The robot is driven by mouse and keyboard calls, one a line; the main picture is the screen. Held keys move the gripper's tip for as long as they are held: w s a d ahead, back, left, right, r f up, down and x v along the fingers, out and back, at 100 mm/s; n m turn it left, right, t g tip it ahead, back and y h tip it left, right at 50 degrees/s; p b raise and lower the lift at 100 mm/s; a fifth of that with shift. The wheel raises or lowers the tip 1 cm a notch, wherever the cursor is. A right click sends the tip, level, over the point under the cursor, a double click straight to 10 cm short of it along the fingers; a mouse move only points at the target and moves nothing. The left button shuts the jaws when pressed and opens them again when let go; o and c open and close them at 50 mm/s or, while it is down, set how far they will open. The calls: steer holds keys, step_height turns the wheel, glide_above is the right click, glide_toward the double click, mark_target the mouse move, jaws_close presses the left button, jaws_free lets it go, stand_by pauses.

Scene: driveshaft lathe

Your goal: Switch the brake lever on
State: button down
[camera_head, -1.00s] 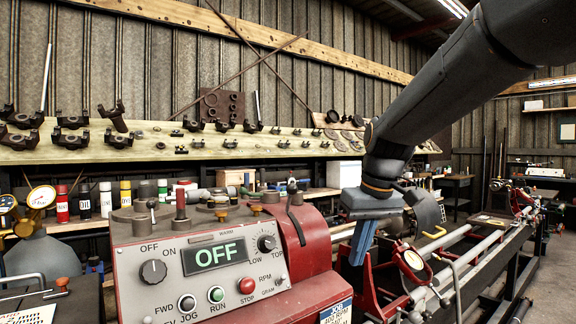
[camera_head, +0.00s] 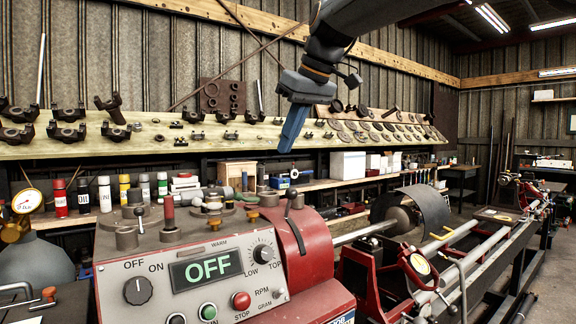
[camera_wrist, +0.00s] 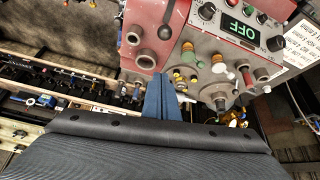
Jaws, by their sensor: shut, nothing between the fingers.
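The red lathe headstock (camera_head: 315,262) carries a black lever with a round knob (camera_head: 291,196), standing nearly upright on its curved cover. It looks like the brake lever, but no label on it is readable. The lever also shows in the wrist view (camera_wrist: 166,27) against the red cover. My gripper (camera_head: 287,146) has blue fingers, shut and empty, pointing down above the lever and apart from it. In the wrist view the blue fingers (camera_wrist: 160,82) point toward the headstock. The panel display (camera_head: 207,268) reads OFF.
Other upright levers (camera_head: 169,212) stand on the headstock's left. A sheet-metal guard (camera_head: 424,210) and a red stand with a dial (camera_head: 418,265) are to the right. Behind are a shelf with bottles (camera_head: 105,194) and a sloped parts board (camera_head: 150,148). Air around my gripper is clear.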

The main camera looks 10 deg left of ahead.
mark_target(287, 190)
steer(key=p+x, duration=0.2)
steer(key=x, duration=0.7)
steer(key=shift+d+f+p, duration=0.25)
steer(key=shift+p, duration=0.05)
steer(key=shift+s+d+f+p, duration=0.1)
steer(key=shift+s+d+p, duration=0.1)
steer(key=shift+s+d, duration=0.25)
steer(key=shift+s+d+p, duration=0.15)
steer(key=shift+s+d, duration=0.05)
steer(key=shift+d, duration=0.4)
steer(key=shift+s+d+f, duration=0.2)
steer(key=shift+d, duration=0.2)
steer(key=shift+f, duration=0.1)
